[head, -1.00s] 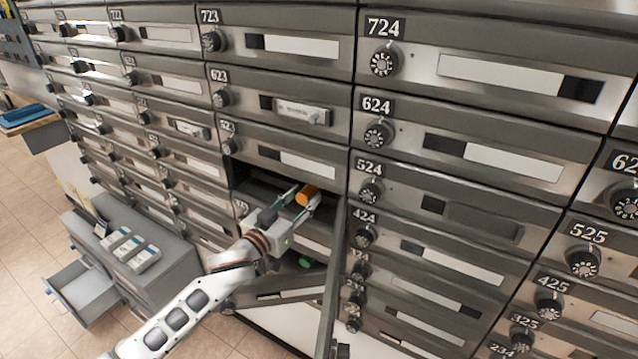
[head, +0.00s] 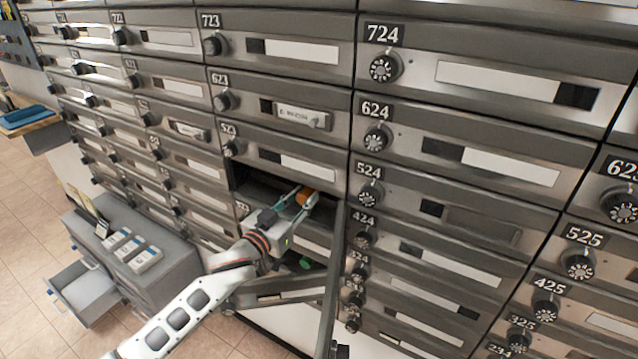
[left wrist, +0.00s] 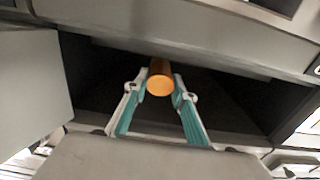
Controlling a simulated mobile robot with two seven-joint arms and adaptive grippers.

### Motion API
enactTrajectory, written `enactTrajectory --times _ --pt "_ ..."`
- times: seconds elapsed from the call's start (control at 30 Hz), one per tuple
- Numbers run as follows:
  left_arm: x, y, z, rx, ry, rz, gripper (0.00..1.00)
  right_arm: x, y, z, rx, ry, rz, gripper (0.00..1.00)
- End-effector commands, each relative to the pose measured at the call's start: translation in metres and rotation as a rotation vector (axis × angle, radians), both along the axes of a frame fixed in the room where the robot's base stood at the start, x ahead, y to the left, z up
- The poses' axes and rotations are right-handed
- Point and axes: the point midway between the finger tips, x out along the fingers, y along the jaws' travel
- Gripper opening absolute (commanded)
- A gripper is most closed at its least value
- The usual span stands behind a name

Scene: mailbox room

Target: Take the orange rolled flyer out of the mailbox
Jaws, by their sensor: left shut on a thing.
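The orange rolled flyer (head: 304,196) is at the mouth of an open mailbox (head: 247,180) below box 523. In the left wrist view the flyer (left wrist: 160,78) points end-on toward the camera, and its far part is hidden in the dark box. My left gripper (head: 303,199) reaches in from the left and is shut on the flyer. Its fingers (left wrist: 160,90) stand on both sides of the roll in the left wrist view. The mailbox door (head: 333,270) hangs open to the right of the gripper. My right gripper is not in view.
Closed numbered mailboxes, such as 624 (head: 480,160), surround the opening. A green object (head: 305,263) shows in a lower opening beneath the gripper. A grey cabinet (head: 170,270) with an open drawer (head: 85,290) stands at lower left. Open floor lies at far left.

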Motion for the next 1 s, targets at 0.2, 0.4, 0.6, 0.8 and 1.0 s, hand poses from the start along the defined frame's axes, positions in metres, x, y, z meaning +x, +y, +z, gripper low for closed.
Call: enactTrajectory --times 0.2,0.4,0.6,0.8,1.0 --pt "-0.013 0.007 0.002 -0.001 0.002 -0.001 0.05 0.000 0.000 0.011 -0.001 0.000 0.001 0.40" --pt "-0.036 0.020 0.002 -0.001 0.002 0.000 0.05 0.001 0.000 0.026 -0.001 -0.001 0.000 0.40" --pt "-0.058 0.033 0.001 -0.001 0.003 0.000 0.05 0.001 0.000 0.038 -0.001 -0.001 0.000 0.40" --pt "-0.080 0.046 0.001 -0.001 0.003 0.000 0.05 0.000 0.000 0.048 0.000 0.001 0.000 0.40" --pt "-0.102 0.058 0.001 0.000 0.001 -0.001 0.05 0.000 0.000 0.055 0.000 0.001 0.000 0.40"
